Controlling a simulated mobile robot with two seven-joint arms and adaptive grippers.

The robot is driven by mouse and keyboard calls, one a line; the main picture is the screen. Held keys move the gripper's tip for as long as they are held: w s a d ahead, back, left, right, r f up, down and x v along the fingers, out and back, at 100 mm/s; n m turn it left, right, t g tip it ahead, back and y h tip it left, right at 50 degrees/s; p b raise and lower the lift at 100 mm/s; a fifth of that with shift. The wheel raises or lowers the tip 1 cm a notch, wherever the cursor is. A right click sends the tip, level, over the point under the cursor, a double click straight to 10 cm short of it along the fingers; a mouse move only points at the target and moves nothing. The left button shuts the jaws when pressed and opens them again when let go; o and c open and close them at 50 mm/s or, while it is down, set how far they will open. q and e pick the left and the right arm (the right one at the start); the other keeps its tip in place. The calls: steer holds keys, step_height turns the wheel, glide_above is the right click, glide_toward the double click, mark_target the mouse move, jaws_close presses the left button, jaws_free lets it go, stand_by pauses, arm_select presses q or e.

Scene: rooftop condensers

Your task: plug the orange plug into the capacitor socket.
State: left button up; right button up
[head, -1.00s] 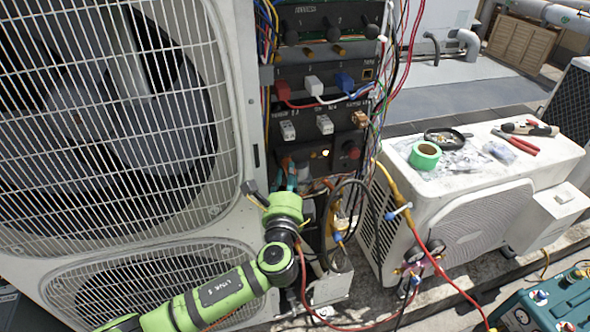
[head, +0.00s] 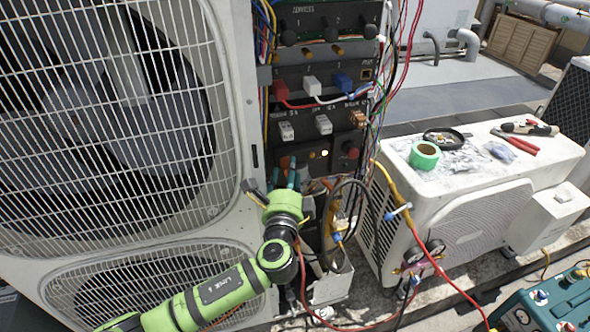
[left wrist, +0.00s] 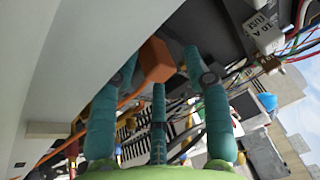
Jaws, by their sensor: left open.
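The orange plug (head: 284,161) is at the left of the lowest dark panel row in the head view, just above my left gripper. In the left wrist view the orange plug (left wrist: 155,60) is a block against the dark panel, with an orange cable running down to the left. My left gripper (head: 281,178) is open. Its teal fingers (left wrist: 158,75) stand apart on either side below the plug, not closed on it. The capacitor socket is not clearly visible; I cannot tell how deep the plug sits. My right gripper is not in view.
The fan-grille cabinet (head: 100,120) stands close on the left. Panel rows with red, white and blue plugs (head: 342,80) rise above, and loose wires and hoses (head: 345,205) hang right of my gripper. A white condenser (head: 470,215) with tape and tools stands at the right.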

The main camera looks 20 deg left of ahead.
arm_select(q)
steer(key=shift+a+f, duration=0.2)
steer(key=shift+f, duration=0.05)
steer(key=shift+s+d+f, duration=0.15)
steer(key=shift+s+f, duration=0.05)
steer(key=shift+s, duration=0.25)
steer(key=r+v, duration=0.1)
steer(key=v, duration=1)
steer(key=s+a+f+n+g+h, duration=0.1)
steer(key=s+f+g, duration=0.15)
steer(key=f, duration=0.85)
steer(key=s+a+f+n+g, duration=0.1)
steer(key=a+f+g, duration=0.15)
steer(key=f, duration=0.85)
steer(key=s+a+f+n+g+h, duration=0.15)
steer(key=f+g, duration=0.25)
steer(key=f, duration=0.7)
steer(key=s+a+f+n+g, duration=0.1)
steer(key=s+f+n+g, duration=0.35)
steer(key=s+f, duration=0.9)
steer(key=s+f+n+g+h, duration=0.1)
steer(key=s+f+n, duration=0.3)
steer(key=s, duration=0.6)
steer(key=s+f+n+g+h, duration=0.1)
steer(key=s+f+n, duration=0.3)
steer(key=s, duration=0.6)
steer(key=shift+s+f+g, duration=0.2)
steer(key=shift+f+g, duration=0.05)
steer(key=shift+g, duration=0.5)
